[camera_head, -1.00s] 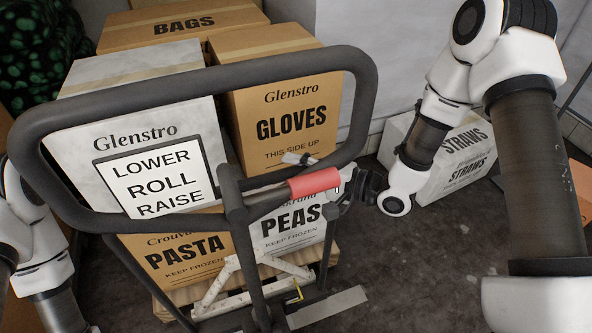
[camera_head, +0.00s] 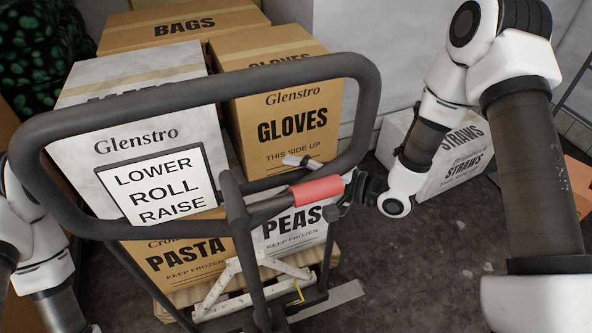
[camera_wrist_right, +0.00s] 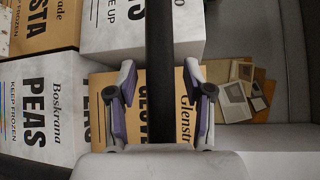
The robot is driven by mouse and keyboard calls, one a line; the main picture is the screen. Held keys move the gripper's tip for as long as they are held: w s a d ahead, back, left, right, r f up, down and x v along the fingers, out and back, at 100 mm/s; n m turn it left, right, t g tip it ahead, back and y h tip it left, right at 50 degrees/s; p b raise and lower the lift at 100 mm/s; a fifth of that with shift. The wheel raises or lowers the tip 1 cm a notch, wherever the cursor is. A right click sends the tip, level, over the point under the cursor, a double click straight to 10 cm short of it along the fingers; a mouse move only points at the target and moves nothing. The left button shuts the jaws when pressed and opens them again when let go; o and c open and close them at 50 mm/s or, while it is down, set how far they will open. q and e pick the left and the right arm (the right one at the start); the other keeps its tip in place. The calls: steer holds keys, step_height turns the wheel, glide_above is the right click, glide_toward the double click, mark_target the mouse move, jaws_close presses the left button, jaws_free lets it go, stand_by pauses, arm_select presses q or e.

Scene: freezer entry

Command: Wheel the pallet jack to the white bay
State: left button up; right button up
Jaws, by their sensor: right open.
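The pallet jack's dark looped handle (camera_head: 205,92) fills the middle of the head view, with a red grip (camera_head: 317,189) on its crossbar. A sign (camera_head: 155,185) on the handle reads LOWER ROLL RAISE. My right gripper (camera_head: 352,188) is at the handle's right side, beside the end of the red grip. In the right wrist view it is open (camera_wrist_right: 158,108), with its fingers on either side of a dark bar (camera_wrist_right: 160,60). Contact cannot be told. My left arm is at the left edge; its gripper is out of view. I cannot pick out the white bay.
Boxes marked GLOVES (camera_head: 290,125), PASTA (camera_head: 185,257) and PEAS (camera_head: 293,225) are stacked on a wooden pallet (camera_head: 170,312) behind the handle. A STRAWS box (camera_head: 455,160) stands to the right. Some dark floor (camera_head: 430,265) is clear at the lower right.

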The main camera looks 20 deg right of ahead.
steer(key=shift+w, duration=0.15)
steer(key=shift+d+r, duration=0.1)
steer(key=shift+r, duration=0.1)
steer(key=shift+s+d, duration=0.4)
steer(key=shift+d, duration=0.1)
steer(key=v, duration=1)
steer(key=shift+s, duration=0.45)
steer(key=shift+d, duration=0.1)
